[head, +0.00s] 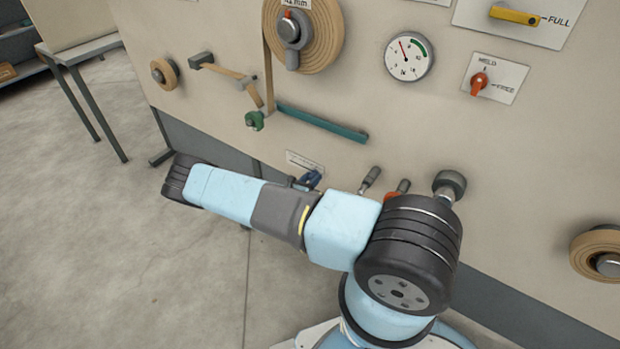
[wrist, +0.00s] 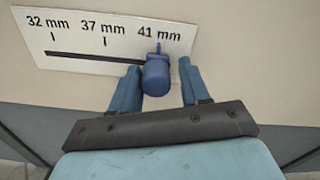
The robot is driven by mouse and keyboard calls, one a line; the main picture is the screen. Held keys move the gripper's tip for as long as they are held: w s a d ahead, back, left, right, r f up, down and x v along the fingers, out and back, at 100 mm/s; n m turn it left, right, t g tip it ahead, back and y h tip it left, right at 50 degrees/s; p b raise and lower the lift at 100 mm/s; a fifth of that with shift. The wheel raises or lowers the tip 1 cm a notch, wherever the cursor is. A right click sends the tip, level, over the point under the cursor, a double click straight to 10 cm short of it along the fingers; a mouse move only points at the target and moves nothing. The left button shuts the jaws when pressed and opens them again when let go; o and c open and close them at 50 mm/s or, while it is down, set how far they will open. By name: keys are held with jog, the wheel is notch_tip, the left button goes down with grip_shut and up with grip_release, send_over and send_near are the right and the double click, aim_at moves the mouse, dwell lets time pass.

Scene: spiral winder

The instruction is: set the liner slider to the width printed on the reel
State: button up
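The blue liner slider (wrist: 157,76) is at the right end of its dark slot in the wrist view. Its pointer stands under the 41 mm mark on the white scale plate (wrist: 75,32), which also reads 32 mm and 37 mm. My gripper (wrist: 160,78) is open, with one blue finger on each side of the slider. The left finger is very close to it; I cannot tell if they touch. A gap shows at the right finger. In the head view the reel (head: 325,45) carries a small label, partly cut off, that looks like 41 mm.
My arm hides part of the panel's lower edge in the head view. Right of the scale plate are a grey lever (head: 370,179), an orange-red one (head: 403,187) and a dark round knob (head: 450,184). A green bar (head: 322,124) sits above the plate.

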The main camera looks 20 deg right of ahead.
jog(key=shift+o, duration=0.8)
jog(key=shift+a, duration=0.1)
jog(key=shift+a, duration=0.15)
jog(key=v, duration=1.3)
jog(key=shift+s, duration=0.2)
jog(key=shift+a, duration=0.15)
